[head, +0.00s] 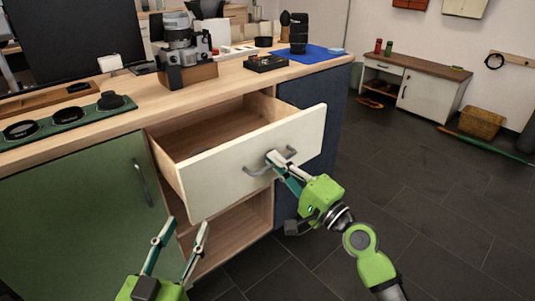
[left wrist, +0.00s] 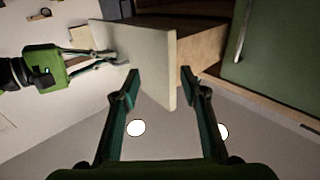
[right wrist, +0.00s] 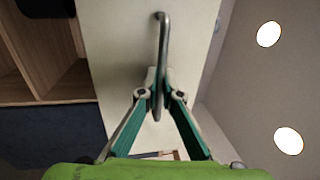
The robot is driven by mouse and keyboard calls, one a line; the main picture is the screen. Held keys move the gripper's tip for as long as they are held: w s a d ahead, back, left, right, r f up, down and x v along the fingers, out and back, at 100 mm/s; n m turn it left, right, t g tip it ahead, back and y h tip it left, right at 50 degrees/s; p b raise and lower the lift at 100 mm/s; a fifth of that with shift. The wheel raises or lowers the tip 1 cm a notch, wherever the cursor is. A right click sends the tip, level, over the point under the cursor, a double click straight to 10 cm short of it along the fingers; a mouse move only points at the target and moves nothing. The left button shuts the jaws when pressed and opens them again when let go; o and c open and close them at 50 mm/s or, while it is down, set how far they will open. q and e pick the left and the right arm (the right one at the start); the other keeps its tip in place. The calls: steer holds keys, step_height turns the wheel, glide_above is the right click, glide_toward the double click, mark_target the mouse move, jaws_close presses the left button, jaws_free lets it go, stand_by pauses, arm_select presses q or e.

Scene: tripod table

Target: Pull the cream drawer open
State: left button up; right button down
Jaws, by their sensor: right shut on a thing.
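The cream drawer (head: 230,165) stands pulled well out of the wooden cabinet, and its bare wooden inside shows in the head view. Its front has a grey bar handle (head: 256,171). My right gripper (head: 277,160) is shut on the handle; in the right wrist view the fingers (right wrist: 160,95) close around the bar (right wrist: 162,45). My left gripper (head: 184,232) is open and empty, below and to the left of the drawer front. In the left wrist view, the drawer front (left wrist: 150,60) shows beyond its parted fingers (left wrist: 160,80).
A green cabinet door (head: 75,215) is left of the drawer, and an open shelf space lies below it. The worktop (head: 225,78) carries a camera (head: 180,45), a green lens tray (head: 70,120) and a blue mat (head: 310,54).

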arm_select(q)
steer(key=shift+f, duration=0.45)
arm_select(e)
steer(key=shift+v, duration=1)
steer(key=shift+r, duration=0.15)
steer(key=c, duration=2.5)
jaws_free()
steer(key=shift+c, duration=0.2)
steer(key=shift+s+d, duration=0.1)
steer(key=shift+d, duration=0.05)
steer(key=v, duration=1.1)
steer(key=shift+s+d, duration=0.2)
steer(key=shift+s, duration=0.1)
